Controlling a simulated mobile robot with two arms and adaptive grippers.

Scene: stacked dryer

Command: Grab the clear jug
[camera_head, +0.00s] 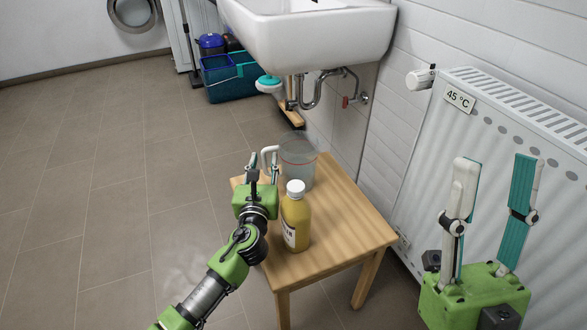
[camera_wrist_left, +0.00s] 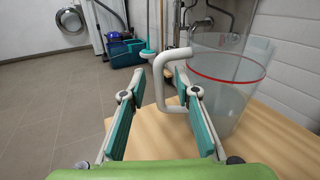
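The clear jug (camera_head: 299,168) stands upright at the back of a small wooden table. It has a red line near its rim and a white handle on its left side. In the left wrist view the jug (camera_wrist_left: 224,90) is on the right, with its handle (camera_wrist_left: 160,88) between the fingertips. My left gripper (camera_head: 263,167) is open, its fingers on either side of the handle; a gap shows on the left, and contact on the right is unclear. My right gripper (camera_head: 497,168) is open and empty, upright at the lower right, away from the table.
A yellow bottle with a white cap (camera_head: 295,218) stands close beside my left gripper on the wooden table (camera_head: 345,222). A radiator (camera_head: 480,130) is on the right. A sink (camera_head: 310,38) hangs behind the table. The floor on the left is clear.

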